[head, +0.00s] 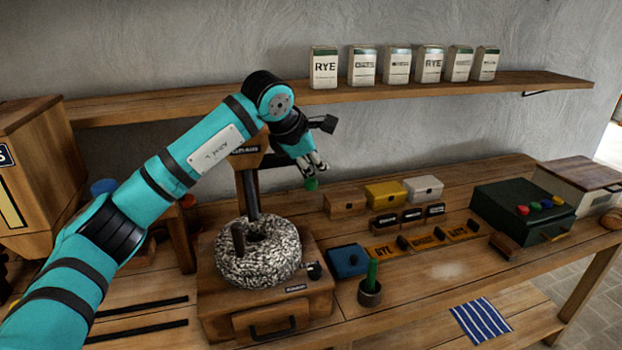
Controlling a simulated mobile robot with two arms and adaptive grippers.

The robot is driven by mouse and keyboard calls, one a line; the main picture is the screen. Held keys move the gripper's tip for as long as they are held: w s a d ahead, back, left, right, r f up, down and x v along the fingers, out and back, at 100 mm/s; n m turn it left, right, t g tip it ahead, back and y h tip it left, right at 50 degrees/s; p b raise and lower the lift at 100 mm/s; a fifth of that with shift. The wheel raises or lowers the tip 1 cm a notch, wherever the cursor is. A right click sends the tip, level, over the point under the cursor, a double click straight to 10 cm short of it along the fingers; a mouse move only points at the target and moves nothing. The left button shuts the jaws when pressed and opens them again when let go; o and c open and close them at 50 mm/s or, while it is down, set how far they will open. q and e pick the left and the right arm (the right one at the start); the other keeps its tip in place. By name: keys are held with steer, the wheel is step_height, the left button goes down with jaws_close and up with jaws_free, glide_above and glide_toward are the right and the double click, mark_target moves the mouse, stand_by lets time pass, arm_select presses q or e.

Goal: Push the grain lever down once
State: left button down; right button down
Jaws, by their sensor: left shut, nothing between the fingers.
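The stone mill has a speckled round millstone (258,268) on a wooden base (215,300). Above it a wooden hopper (246,158) on a dark post carries a partly covered label. A small green knob (311,184) shows right under my left fingertips; it looks like the grain lever's end, but its shaft is hidden. My left gripper (315,167) points downward and is shut with nothing in it. It is just above or touching the green knob; I cannot tell which. My right gripper is not in view.
A green-handled tool stands in a dark cup (370,294), beside a blue box (347,260). Small boxes, labelled blocks and a dark green button box (520,208) stand to the right. A shelf (440,88) with labelled bags runs behind. A striped cloth (480,320) lies at front right.

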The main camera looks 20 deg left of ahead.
mark_target(313, 181)
arm_select(q)
steer(key=shift+f+b, duration=1.75)
steer(key=shift+f, duration=0.65)
stand_by(1.6)
steer(key=shift+r, duration=0.1)
stand_by(0.5)
steer(key=shift+r+p, duration=1.85)
steer(key=shift+r, duration=0.9)
steer(key=shift+r+p, duration=1.7)
steer(key=shift+r, duration=0.8)
